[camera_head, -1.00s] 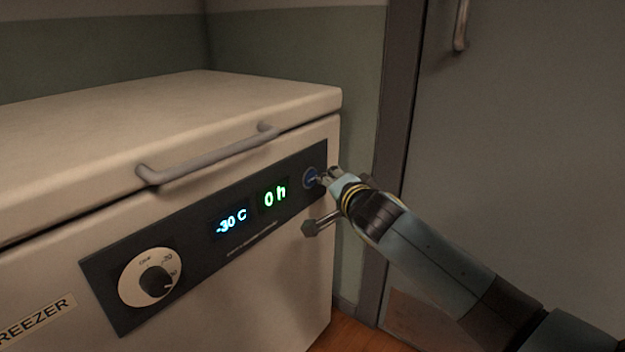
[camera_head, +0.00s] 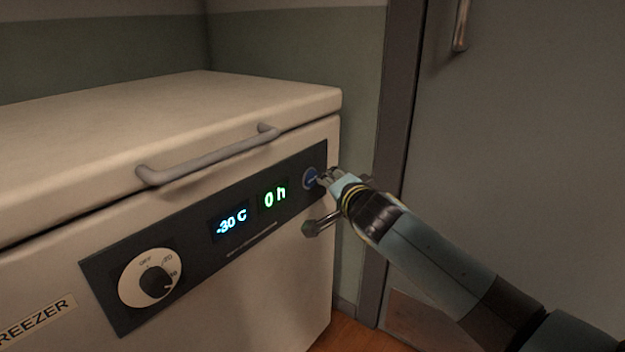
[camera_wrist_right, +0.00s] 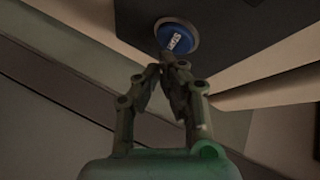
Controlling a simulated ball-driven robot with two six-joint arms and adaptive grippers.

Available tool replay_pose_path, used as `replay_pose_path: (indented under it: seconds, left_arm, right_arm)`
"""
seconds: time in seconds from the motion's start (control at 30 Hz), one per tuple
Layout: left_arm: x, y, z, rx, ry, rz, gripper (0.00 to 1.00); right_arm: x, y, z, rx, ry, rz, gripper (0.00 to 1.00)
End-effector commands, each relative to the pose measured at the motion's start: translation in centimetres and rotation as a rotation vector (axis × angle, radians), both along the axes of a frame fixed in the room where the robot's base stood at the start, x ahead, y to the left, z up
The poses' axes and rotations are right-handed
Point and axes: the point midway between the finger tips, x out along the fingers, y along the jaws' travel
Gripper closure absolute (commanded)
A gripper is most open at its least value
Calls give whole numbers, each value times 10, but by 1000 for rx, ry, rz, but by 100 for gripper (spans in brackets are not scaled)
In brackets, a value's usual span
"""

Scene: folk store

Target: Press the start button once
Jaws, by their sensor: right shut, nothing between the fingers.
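The start button (camera_head: 311,179) is a round blue button at the right end of the freezer's dark control panel (camera_head: 195,250). In the right wrist view the button (camera_wrist_right: 178,36) shows a pale label and a light ring, just beyond the fingertips. My right gripper (camera_head: 322,181) is shut and empty, with its tips at the button's lower right edge. In the wrist view the gripper (camera_wrist_right: 164,66) points at the button's lower edge; whether the tips touch it I cannot tell. My left gripper is not in view.
The white chest freezer (camera_head: 250,300) has a lid handle (camera_head: 205,160) above the panel. A grey door (camera_head: 530,130) stands on the right.

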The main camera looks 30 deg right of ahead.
Motion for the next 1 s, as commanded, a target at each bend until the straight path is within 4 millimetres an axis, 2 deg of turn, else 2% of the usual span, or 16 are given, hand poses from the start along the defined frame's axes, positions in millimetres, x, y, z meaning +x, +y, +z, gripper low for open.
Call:
replay_pose_path:
  seconds: [0.2,1.0]
  left_arm:
    - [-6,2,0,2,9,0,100]
    - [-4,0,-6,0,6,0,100]
  right_arm:
    - [1,0,0,0,0,0,100]
    - [10,4,0,0,0,0,100]
